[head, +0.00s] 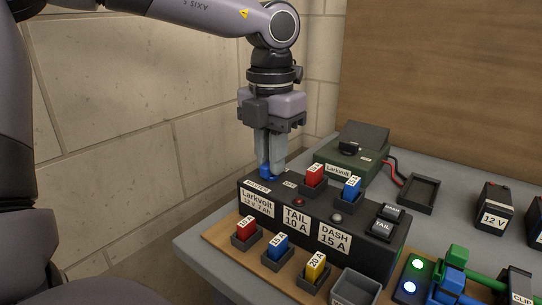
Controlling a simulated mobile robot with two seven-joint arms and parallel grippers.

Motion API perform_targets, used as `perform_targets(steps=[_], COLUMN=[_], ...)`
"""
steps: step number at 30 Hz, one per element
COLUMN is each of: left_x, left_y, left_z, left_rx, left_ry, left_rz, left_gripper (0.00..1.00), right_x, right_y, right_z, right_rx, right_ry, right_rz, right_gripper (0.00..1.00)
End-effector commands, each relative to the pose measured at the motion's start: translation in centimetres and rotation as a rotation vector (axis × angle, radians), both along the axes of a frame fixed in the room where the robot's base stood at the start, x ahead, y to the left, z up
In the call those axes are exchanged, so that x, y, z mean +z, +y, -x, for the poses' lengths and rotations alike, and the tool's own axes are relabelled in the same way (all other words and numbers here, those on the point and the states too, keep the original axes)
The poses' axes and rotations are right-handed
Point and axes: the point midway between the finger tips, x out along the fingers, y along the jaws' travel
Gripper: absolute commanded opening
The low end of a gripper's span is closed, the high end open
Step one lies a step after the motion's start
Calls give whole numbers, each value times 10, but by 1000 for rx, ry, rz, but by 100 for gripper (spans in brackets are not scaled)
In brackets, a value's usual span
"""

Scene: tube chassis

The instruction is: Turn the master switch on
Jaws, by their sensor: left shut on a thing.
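The black fuse box (319,243) stands on the grey bench with labels for TAIL 10 A and DASH 15 A. The master switch (266,172) is a blue knob at the back left of its top, above a small white label. My left gripper (272,168) points straight down, with its grey fingers shut on the blue knob. The fingers hide part of the knob, so I cannot tell which way it is turned. A small red lamp (299,202) and a grey lamp (336,218) on the box look unlit. My right gripper is not in view.
Red (315,175) and blue (351,187) fuses stand in the box, close right of the gripper. Spare fuses stand in holders along the front. Behind is a green battery (349,157) with a red lead (394,172). An empty dark tray (418,194) lies right. A stone wall stands left.

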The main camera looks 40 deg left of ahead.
Motion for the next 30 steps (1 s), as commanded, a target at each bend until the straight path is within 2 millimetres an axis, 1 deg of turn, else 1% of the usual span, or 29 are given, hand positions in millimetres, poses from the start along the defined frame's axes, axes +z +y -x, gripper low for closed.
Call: perform_targets(steps=[6, 17, 18, 19, 20, 27, 30], left_x=[1, 2, 2, 1, 1, 1, 5], left_y=[0, 0, 0, 0, 0, 0, 0], left_z=[0, -1, -1, -1, -1, 0, -1], left_rx=[30, 34, 34, 33, 33, 31, 31], left_ry=[-3, -3, -4, -4, -3, -2, -3], left_rz=[-1, -1, -1, -1, -1, 0, 0], left_gripper=[0, 0, 27, 36, 43, 43, 43], right_x=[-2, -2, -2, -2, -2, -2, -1], right_y=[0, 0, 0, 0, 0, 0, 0], right_z=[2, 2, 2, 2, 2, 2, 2], right_rx=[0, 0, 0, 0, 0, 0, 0], right_ry=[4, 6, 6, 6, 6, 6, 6], right_rz=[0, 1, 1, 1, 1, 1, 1], right_gripper=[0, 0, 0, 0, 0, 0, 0])
